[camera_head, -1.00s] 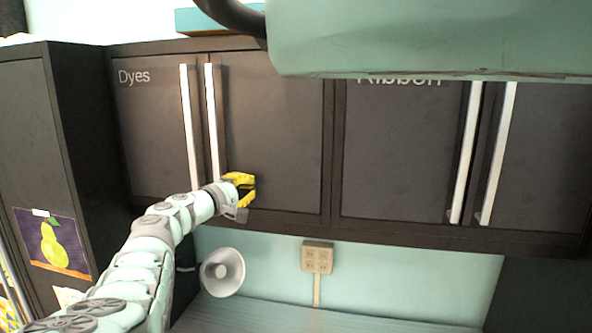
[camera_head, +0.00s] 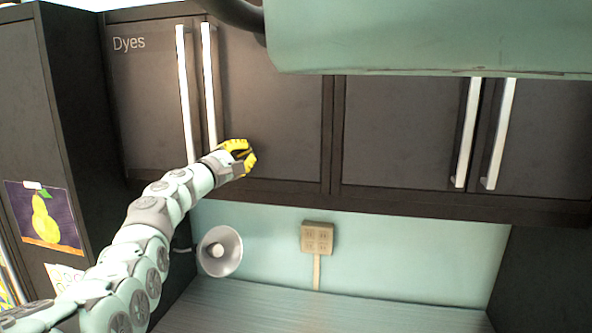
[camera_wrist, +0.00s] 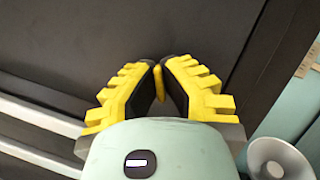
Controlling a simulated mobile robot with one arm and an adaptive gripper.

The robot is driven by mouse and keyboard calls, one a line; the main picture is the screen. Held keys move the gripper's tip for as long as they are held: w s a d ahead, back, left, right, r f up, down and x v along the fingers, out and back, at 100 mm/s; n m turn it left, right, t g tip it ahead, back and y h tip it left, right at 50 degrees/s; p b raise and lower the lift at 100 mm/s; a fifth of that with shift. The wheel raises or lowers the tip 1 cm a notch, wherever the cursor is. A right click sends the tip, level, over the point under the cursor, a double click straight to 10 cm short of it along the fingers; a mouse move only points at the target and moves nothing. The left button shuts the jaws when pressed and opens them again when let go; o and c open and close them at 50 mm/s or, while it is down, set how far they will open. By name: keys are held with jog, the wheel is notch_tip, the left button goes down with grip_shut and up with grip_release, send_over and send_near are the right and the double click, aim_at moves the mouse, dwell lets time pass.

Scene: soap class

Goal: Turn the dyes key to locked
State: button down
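The Dyes cabinet (camera_head: 149,95) is the dark double-door wall cupboard at the upper left in the head view, with two long pale handles. Both its doors look closed. My gripper (camera_head: 248,154), with yellow fingers, is at the lower part of its right door, just right of the handles. In the wrist view the fingertips (camera_wrist: 161,72) nearly meet. A small yellow upright piece, which looks like the dyes key (camera_wrist: 158,84), sits between the black pads. The fingers hide the lock and most of the key, so its turn angle cannot be told.
The Ribbon cabinet (camera_head: 400,135) is to the right, its label now hidden. A tall dark cabinet (camera_head: 85,110) stands at the left.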

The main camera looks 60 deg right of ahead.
jog(key=n+t+b, duration=0.1)
jog(key=n+b, duration=0.1)
jog(key=n+t+h+b, duration=0.1)
jog(key=n+b, duration=0.1)
jog(key=shift+w+a+f+n, duration=0.1)
jog(key=shift+w+f+n, duration=0.05)
jog(key=shift+f+n, duration=0.2)
jog(key=n+t+b, duration=0.1)
jog(key=n+b, duration=0.1)
jog(key=n, duration=0.1)
jog(key=shift+n+t+b, duration=0.25)
jog(key=shift+t+b, duration=0.05)
jog(key=shift+b, duration=0.1)
jog(key=n+t+b, duration=0.1)
jog(key=n+t, duration=0.1)
jog(key=n, duration=0.2)
jog(key=shift+r+n+b, duration=0.15)
jog(key=shift+n+b, duration=0.15)
jog(key=shift+n, duration=0.1)
jog(key=shift+n+t+b, duration=0.35)
jog(key=shift+n+t, duration=0.95)
jog(key=shift+n, duration=1)
jog(key=c, duration=1.1)
grip_release()
jog(key=shift+r, duration=0.1)
jog(key=shift+r, duration=0.1)
